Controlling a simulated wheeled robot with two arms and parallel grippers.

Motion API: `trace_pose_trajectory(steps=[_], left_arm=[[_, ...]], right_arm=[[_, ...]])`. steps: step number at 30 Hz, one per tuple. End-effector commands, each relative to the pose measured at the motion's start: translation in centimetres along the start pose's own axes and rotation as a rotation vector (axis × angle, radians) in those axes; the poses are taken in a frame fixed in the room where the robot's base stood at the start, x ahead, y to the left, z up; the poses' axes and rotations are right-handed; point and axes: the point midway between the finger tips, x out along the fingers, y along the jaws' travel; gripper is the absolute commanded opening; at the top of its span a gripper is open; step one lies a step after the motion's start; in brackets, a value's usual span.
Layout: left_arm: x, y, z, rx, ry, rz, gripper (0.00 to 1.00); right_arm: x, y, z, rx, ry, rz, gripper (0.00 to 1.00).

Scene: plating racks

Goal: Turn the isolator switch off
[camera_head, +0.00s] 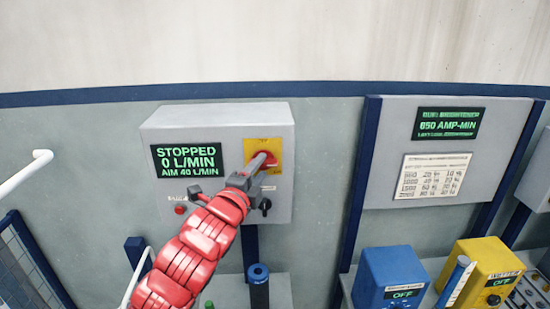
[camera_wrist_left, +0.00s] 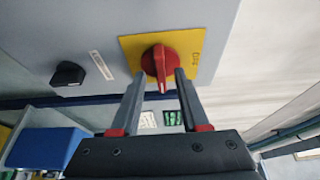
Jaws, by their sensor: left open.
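The isolator switch is a red rotary handle (camera_wrist_left: 160,65) on a yellow plate (camera_wrist_left: 190,44), on the front of a grey control box (camera_head: 283,145). In the head view the red handle (camera_head: 268,160) is partly covered by my left gripper (camera_head: 258,165). In the left wrist view my open left gripper (camera_wrist_left: 157,85) has one finger on each side of the handle's lower end. I cannot tell whether the fingers touch it. The box's display (camera_head: 187,160) reads STOPPED, 0 L/MIN, AIM 40 L/MIN. My right gripper is not in view.
A black knob (camera_head: 265,204) and a red button (camera_head: 180,210) sit low on the same box. A grey panel with a display (camera_head: 447,124) stands to the right. A blue box (camera_head: 390,275) and a yellow box (camera_head: 482,262), both marked OFF, stand at lower right.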

Motion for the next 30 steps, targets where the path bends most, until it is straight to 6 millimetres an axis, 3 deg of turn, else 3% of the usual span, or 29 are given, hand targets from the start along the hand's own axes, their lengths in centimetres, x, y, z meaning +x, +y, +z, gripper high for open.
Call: trace_pose_trajectory(steps=[13,14,21,30], left_arm=[[0.46,-0.06,0.52,0.000,0.001,-0.003,0.45],[0.46,-0.05,0.52,0.000,0.001,-0.003,0.43],[0.47,-0.03,0.53,0.000,0.001,-0.002,0.00],[0.47,0.04,0.51,-0.001,0.001,-0.001,0.00]], right_arm=[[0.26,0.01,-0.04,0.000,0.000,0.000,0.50],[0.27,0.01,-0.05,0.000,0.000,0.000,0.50],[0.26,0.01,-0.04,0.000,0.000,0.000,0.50],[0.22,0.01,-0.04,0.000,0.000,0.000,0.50]])
